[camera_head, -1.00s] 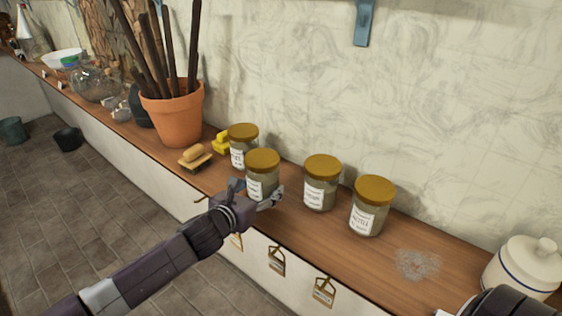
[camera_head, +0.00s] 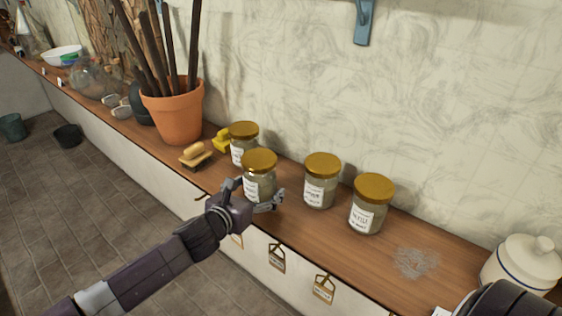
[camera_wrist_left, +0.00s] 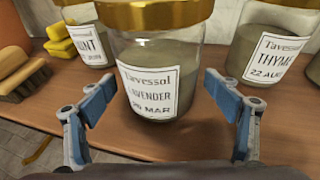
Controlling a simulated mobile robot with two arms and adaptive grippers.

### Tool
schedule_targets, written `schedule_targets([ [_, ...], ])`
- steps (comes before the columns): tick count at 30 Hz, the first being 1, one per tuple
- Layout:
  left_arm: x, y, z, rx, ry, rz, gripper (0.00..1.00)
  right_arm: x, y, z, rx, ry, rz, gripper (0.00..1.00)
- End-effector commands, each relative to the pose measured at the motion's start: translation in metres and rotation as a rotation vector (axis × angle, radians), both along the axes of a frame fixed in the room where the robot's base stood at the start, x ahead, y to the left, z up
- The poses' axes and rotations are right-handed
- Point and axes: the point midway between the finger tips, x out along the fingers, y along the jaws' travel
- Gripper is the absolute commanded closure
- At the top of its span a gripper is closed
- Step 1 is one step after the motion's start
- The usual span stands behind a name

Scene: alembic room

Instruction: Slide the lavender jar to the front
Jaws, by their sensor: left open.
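The lavender jar (camera_head: 259,178) is a glass jar with a gold lid, standing upright on the wooden shelf. In the left wrist view its label reads LAVENDER, and the jar (camera_wrist_left: 150,89) stands between the fingers. My left gripper (camera_head: 260,199) is open at the front of this jar. In the left wrist view the blue finger pads of the gripper (camera_wrist_left: 163,100) show a gap on both sides of the jar. My right gripper is not in view; only a dark part of my arm shows at the lower right.
A mint jar (camera_head: 243,143) stands behind left, and a thyme jar (camera_head: 320,183) stands to the right. Another gold-lidded jar (camera_head: 371,206) is further right. A brush (camera_head: 195,157), yellow sponges (camera_head: 222,140) and a terracotta pot (camera_head: 175,116) are to the left. Shelf right of the jars is mostly clear.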

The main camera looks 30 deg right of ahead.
Motion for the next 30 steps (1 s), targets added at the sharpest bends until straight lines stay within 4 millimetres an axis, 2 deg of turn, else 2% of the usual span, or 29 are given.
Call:
schedule_targets([
  [8, -0.008, 0.014, 0.005, 0.001, -0.001, 0.0, 0.18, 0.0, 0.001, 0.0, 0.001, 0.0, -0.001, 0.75],
  [24, -0.051, 0.076, 0.028, 0.001, -0.001, 0.0, 0.18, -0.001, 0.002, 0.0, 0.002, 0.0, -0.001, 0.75],
  [30, -0.061, 0.091, 0.033, 0.001, 0.0, 0.0, 0.18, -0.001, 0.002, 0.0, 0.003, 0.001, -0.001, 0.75],
])
